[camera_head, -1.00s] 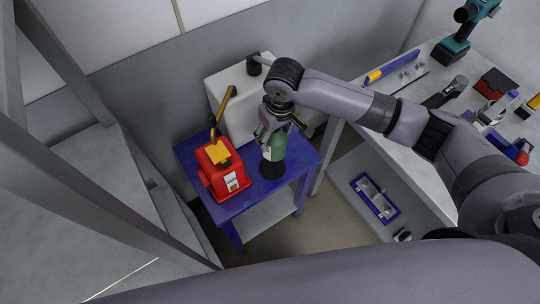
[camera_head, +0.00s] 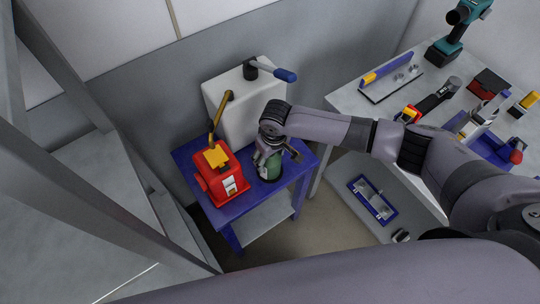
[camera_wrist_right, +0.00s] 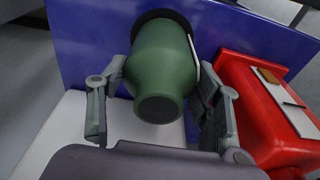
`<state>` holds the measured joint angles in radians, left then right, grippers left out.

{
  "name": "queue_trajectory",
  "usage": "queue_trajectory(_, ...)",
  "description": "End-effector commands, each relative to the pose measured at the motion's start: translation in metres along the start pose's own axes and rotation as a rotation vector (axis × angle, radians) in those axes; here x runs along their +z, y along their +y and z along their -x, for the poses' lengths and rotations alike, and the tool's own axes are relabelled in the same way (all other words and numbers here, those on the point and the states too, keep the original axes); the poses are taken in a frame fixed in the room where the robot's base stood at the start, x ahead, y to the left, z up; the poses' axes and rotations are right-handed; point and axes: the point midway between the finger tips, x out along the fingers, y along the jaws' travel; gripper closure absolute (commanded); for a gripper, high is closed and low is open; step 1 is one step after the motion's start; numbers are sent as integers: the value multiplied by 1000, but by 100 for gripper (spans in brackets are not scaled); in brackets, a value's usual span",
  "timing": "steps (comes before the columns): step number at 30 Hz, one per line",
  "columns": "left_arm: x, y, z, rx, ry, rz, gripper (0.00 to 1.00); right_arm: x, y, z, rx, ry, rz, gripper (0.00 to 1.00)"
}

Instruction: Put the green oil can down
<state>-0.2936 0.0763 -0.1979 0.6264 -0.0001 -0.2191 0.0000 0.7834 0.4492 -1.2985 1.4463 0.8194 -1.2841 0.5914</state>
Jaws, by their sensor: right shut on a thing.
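The green oil can (camera_head: 272,168) is upright over the blue side table (camera_head: 236,208), right of the red canister. Its base is at the tabletop or very close to it; I cannot tell whether they touch. My right gripper (camera_head: 267,158) comes from above and is shut on the can, hiding its upper part. In the right wrist view the can (camera_wrist_right: 160,65) sits between the two fingers, its dark end toward the camera and a black base against the blue tabletop (camera_wrist_right: 90,40). My left gripper is not in view.
The red canister (camera_head: 219,176) with a yellow top stands close left of the can. A white tank (camera_head: 240,108) with a handle stands behind. A grey workbench (camera_head: 350,98) with a drill (camera_head: 452,45) and other tools is at right. A blue tray (camera_head: 374,199) lies below it.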

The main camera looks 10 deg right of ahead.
Motion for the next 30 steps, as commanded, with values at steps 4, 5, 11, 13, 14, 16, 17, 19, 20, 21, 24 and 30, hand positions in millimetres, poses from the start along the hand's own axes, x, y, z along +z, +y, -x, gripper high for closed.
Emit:
queue_trajectory(4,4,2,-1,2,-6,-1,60,0,0,-3,-1,0,-1,76)
queue_trajectory(5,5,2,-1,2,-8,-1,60,0,0,-4,-1,0,-1,76)
queue_trajectory(11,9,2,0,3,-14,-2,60,0,0,-3,0,0,-1,28)
queue_trajectory(13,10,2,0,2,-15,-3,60,0,0,-3,0,0,-1,24)
queue_trajectory(14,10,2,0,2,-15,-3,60,0,0,-3,0,0,-1,22)
queue_trajectory(16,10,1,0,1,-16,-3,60,0,0,-3,0,0,-1,21)
queue_trajectory(17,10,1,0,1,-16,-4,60,0,0,-3,0,0,-1,21)
queue_trajectory(19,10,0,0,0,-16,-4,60,0,0,-3,0,0,-1,21)
queue_trajectory(20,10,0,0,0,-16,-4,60,0,0,-3,0,0,-1,21)
queue_trajectory(21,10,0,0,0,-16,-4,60,0,0,-3,0,0,-1,21)
queue_trajectory(24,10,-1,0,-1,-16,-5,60,0,0,-1,0,0,-1,21)
queue_trajectory(30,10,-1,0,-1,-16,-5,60,-1,0,22,-1,2,-1,21)
